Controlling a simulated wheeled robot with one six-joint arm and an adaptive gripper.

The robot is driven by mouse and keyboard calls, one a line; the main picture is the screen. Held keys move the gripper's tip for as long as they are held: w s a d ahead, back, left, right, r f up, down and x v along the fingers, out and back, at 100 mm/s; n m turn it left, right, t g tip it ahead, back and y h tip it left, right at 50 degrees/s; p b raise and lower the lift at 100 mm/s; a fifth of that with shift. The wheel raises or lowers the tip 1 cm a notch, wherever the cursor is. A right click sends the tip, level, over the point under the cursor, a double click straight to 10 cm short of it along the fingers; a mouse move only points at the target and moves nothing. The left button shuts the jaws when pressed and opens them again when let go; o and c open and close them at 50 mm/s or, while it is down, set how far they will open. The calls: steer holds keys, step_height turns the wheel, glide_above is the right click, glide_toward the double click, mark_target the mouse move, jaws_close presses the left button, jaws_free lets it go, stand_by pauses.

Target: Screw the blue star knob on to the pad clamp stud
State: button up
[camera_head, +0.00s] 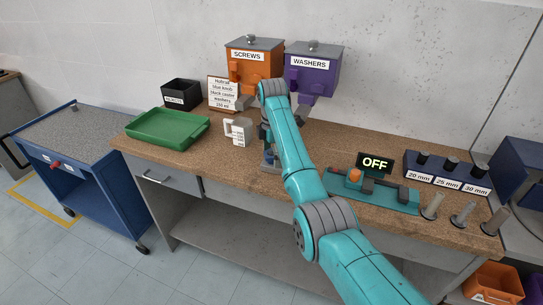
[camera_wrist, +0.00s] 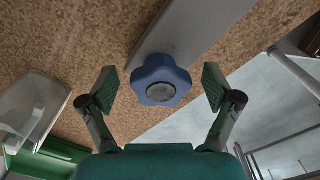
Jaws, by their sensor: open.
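The blue star knob (camera_wrist: 160,82) shows in the wrist view with a round grey centre. It lies between the two fingers of my open gripper (camera_wrist: 157,88), with a gap visible on each side. It overlaps the end of a flat grey bar (camera_wrist: 195,35), which looks like part of the pad clamp. The stud is not visible, and I cannot tell whether the knob is threaded on it. In the head view my arm covers much of this spot; a grey base (camera_head: 270,168) shows near the bench's front edge.
A white jug (camera_head: 238,132) and a green tray (camera_head: 168,130) stand left of my arm. The orange screws bin (camera_head: 240,68) and purple washers bin (camera_head: 318,68) stand behind. A teal fixture (camera_head: 390,197) with an OFF display (camera_head: 375,163) lies to the right.

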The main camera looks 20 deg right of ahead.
steer(key=n, duration=0.3)
steer(key=shift+r, duration=0.1)
steer(key=n, duration=0.1)
steer(key=r+n, duration=0.1)
steer(key=n, duration=0.1)
steer(key=shift+s, duration=0.35)
steer(key=shift+w+f+n, duration=0.45)
steer(key=shift+w+n, duration=0.05)
steer(key=shift+n, duration=0.3)
steer(key=shift+d+n, duration=0.15)
steer(key=shift+n, duration=0.35)
steer(key=shift+w+n, duration=0.1)
steer(key=shift+n, duration=0.4)
steer(key=n, duration=0.4)
steer(key=shift+f, duration=0.15)
jaws_close()
steer(key=shift+s, duration=0.2)
